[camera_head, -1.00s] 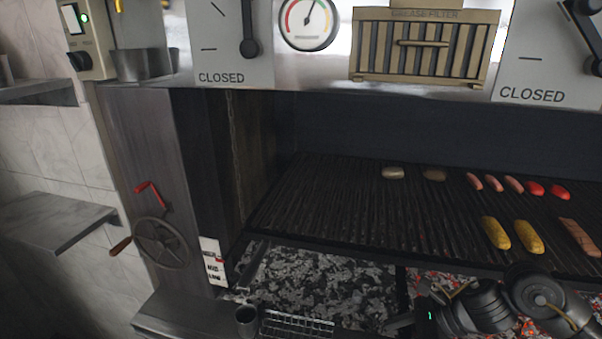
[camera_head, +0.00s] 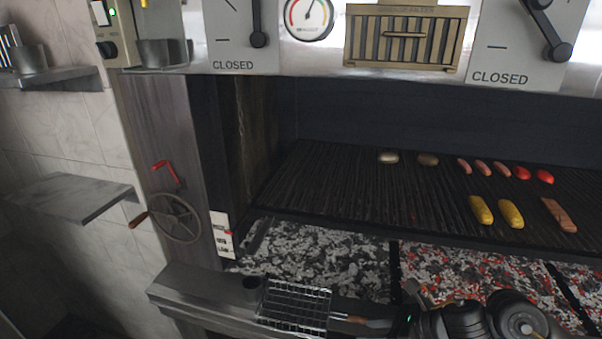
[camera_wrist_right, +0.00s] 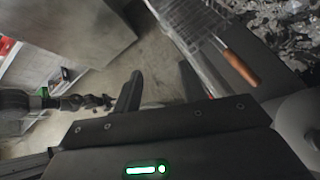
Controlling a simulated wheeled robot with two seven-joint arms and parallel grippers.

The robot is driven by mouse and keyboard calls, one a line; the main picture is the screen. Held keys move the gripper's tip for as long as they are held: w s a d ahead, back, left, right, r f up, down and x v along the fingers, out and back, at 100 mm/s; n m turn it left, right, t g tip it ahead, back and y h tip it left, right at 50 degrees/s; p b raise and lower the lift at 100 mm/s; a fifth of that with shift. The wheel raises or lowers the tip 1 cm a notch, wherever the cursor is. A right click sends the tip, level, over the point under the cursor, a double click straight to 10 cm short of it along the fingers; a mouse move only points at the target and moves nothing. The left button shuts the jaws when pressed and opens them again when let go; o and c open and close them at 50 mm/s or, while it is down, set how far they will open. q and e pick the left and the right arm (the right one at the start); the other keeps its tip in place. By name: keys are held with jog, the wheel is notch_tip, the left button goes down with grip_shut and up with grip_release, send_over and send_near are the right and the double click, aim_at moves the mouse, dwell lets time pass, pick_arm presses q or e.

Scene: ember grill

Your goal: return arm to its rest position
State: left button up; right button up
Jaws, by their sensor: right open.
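My right arm (camera_head: 485,318) shows at the bottom right of the head view, in front of the grill's lower edge. Its gripper is mostly cut off there. Nothing is between the fingers. A wire grill basket (camera_head: 295,305) with a wooden handle lies on the front ledge; it also shows in the wrist view (camera_wrist_right: 195,30), apart from the fingers. My left gripper is not clearly visible.
The grate (camera_head: 330,185) holds sausages, corn, red items and other food, above glowing coals (camera_head: 480,280). A crank wheel (camera_head: 175,218) is on the left post. A metal side shelf (camera_head: 75,195) juts from the tiled wall. The front ledge (camera_head: 195,295) is bare at left.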

jog(key=s+d+f+n+h, duration=0.3)
jog(key=s+f+n, duration=0.2)
jog(key=s+n, duration=0.3)
jog(key=s+d+f+n+g+h, duration=0.1)
jog(key=s+d+f+n+h, duration=0.25)
jog(key=s+n, duration=0.55)
jog(key=s+d+f+n+h, duration=0.25)
jog(key=s+f+n, duration=0.25)
jog(key=n, duration=0.6)
jog(key=s+f+g+b, duration=0.1)
jog(key=s+f+b, duration=0.15)
jog(key=f, duration=1.45)
jog(key=s+f+b, duration=0.1)
jog(key=f+b, duration=0.3)
jog(key=f, duration=1.3)
pick_arm(q)
notch_tip(320, 180, down, 10)
jog(key=b, duration=0.3)
jog(key=shift+s, duration=0.4)
pick_arm(e)
jog(key=s+d+f+g, duration=0.1)
jog(key=s+d+f, duration=0.1)
jog(key=s+f, duration=1.2)
notch_tip(320, 180, down, 3)
jog(key=shift+s+d+r+n+h, duration=0.2)
jog(key=shift+s+d+n+h, duration=0.1)
